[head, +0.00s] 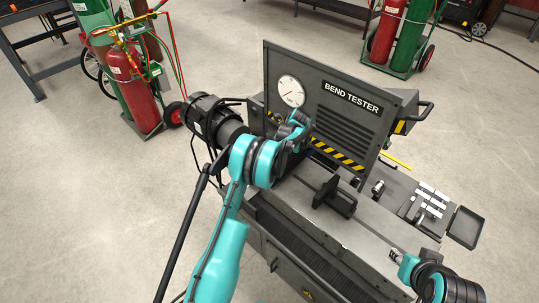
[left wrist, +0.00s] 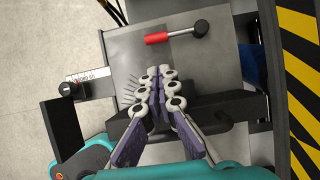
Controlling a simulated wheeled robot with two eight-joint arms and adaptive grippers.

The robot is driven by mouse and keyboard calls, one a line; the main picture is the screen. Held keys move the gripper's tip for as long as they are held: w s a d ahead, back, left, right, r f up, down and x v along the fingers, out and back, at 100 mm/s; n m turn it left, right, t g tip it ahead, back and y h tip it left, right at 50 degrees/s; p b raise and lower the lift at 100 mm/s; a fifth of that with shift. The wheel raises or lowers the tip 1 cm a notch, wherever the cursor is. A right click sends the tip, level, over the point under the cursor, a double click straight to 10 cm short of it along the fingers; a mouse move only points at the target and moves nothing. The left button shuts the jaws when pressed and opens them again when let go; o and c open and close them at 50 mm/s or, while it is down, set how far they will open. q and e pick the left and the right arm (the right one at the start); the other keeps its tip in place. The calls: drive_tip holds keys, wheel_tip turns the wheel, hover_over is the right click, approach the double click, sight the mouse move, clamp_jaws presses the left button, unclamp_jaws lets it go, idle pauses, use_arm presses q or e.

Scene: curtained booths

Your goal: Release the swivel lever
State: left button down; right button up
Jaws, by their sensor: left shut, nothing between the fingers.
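A short lever with a red grip (left wrist: 156,38) and a black ball knob (left wrist: 200,28) lies on a flat grey plate at the top of the left wrist view. I take it to be the swivel lever; I cannot make it out in the head view. My left gripper (left wrist: 168,72) is shut and empty, its fingertips below the lever in that view and apart from it. In the head view, my left gripper (head: 298,125) is over the left end of the bend tester (head: 350,125).
The bend tester has an upright panel with a gauge (head: 290,91) and a yellow-black striped edge (left wrist: 297,75). A black block (head: 335,196) stands on its bed. A marked scale (left wrist: 85,78) lies left of my fingers. Gas cylinders (head: 125,75) stand on carts behind.

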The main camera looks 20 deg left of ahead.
use_arm(q)
drive_tip(key=b+x, duration=0.3)
drive_tip(key=x, duration=0.7)
drive_tip(key=shift+w+b, duration=0.1)
drive_tip(key=shift+b, duration=0.25)
drive_tip(key=shift+r, duration=0.1)
